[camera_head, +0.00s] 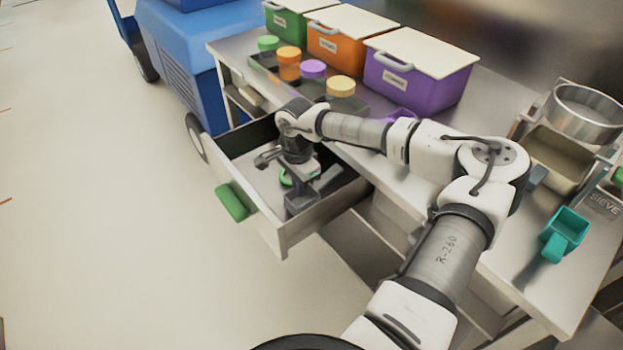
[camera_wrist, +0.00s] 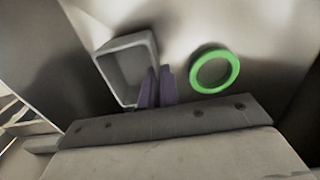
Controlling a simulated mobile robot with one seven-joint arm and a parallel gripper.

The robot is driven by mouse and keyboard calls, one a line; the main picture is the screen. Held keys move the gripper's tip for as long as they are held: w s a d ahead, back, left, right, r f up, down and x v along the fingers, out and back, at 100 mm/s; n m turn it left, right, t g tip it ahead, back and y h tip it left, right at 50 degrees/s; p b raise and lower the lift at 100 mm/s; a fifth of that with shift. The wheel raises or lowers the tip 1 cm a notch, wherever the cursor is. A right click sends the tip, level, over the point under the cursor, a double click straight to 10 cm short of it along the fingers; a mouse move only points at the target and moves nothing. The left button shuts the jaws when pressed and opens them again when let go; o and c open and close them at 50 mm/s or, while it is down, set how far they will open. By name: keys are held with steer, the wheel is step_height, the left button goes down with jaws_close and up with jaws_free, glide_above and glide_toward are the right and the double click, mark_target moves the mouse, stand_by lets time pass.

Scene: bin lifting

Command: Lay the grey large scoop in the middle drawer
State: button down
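The grey large scoop (camera_wrist: 103,75) is a box-shaped scoop inside the open drawer (camera_head: 268,222). It shows dark grey in the head view (camera_head: 300,203). My gripper (camera_wrist: 157,86) reaches down into the drawer. Its two dark fingers are close together at the scoop's near right edge, seemingly closed on the handle, which is hidden. I cannot tell whether the scoop touches the drawer floor. The drawer has a green handle (camera_head: 231,201); whether it is the middle one is unclear.
A green ring-shaped item (camera_wrist: 235,70) lies in the drawer, right of the scoop in the wrist view. Purple (camera_head: 425,85), orange (camera_head: 335,45) and green bins stand on the bench above, with lidded jars before them. A teal scoop (camera_head: 567,232) lies at the right.

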steer(key=w+d, duration=0.1)
steer(key=w+d+p, duration=0.1)
steer(key=d, duration=0.1)
steer(key=shift+w+d+f+p, duration=0.15)
steer(key=shift+f+p, duration=0.15)
steer(key=shift+f, duration=0.35)
steer(key=shift+f+b, duration=0.2)
steer(key=shift+b, duration=0.1)
steer(key=c, duration=1.6)
jaws_free()
steer(key=shift+c, duration=0.2)
steer(key=shift+r, duration=0.15)
step_height(320, 180, up, 12)
steer(key=b, duration=0.2)
steer(key=shift+r, duration=0.1)
